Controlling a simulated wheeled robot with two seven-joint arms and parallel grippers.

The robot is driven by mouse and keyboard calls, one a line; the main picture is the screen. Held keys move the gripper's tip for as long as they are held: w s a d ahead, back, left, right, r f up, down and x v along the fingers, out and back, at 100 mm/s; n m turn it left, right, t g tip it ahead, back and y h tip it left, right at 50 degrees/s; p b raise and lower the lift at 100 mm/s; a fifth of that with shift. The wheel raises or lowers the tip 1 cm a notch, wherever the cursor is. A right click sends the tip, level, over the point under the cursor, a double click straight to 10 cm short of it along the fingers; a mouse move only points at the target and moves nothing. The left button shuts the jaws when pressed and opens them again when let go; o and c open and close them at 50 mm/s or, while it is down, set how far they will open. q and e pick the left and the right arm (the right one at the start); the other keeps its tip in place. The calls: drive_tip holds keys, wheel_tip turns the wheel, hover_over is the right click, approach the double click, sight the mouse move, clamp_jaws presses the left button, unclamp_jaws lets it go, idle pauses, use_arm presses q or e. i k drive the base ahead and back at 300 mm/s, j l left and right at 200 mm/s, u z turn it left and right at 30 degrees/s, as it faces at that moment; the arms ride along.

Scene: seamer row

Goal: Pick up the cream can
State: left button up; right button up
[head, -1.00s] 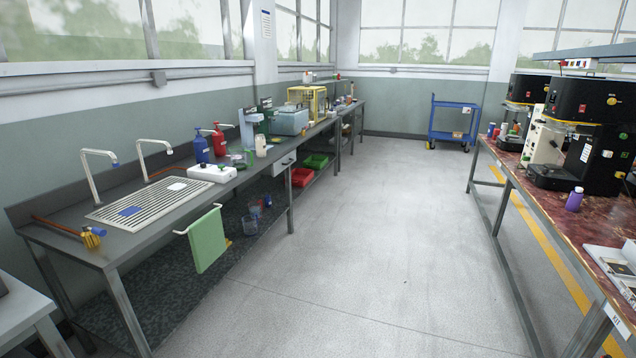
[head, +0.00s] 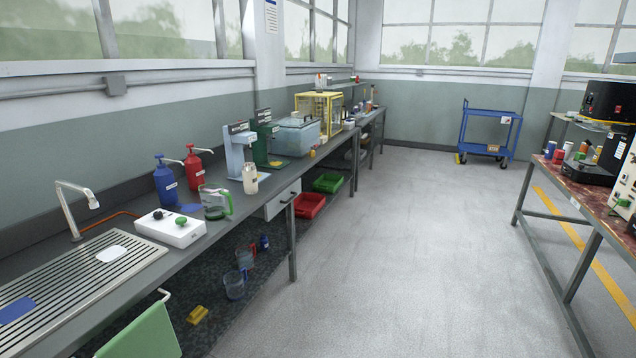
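I cannot make out for certain which thing is the cream can. A small cream-white container (head: 250,179) stands upright on the left bench, in front of a pale blue stand machine; it looks more like a bottle with a narrow top. Several small coloured cans, among them a blue one (head: 549,150), stand on the red-topped table at the right; their details are too small to tell. Neither of my grippers is in view.
The left bench (head: 215,236) carries a blue pump bottle (head: 166,180), a red pump bottle (head: 194,167), a glass jug (head: 215,203) and a white box (head: 170,228). A blue cart (head: 487,147) stands at the back. The floor (head: 410,240) between bench and right table (head: 575,190) is clear.

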sight(248, 168)
drive_tip(key=i+l+u, duration=0.1)
drive_tip(key=i+u, duration=0.2)
drive_tip(key=i, duration=0.2)
drive_tip(key=i+l+u, duration=0.2)
drive_tip(key=i+u, duration=0.15)
drive_tip(key=i+l+u, duration=0.3)
drive_tip(key=i, duration=0.25)
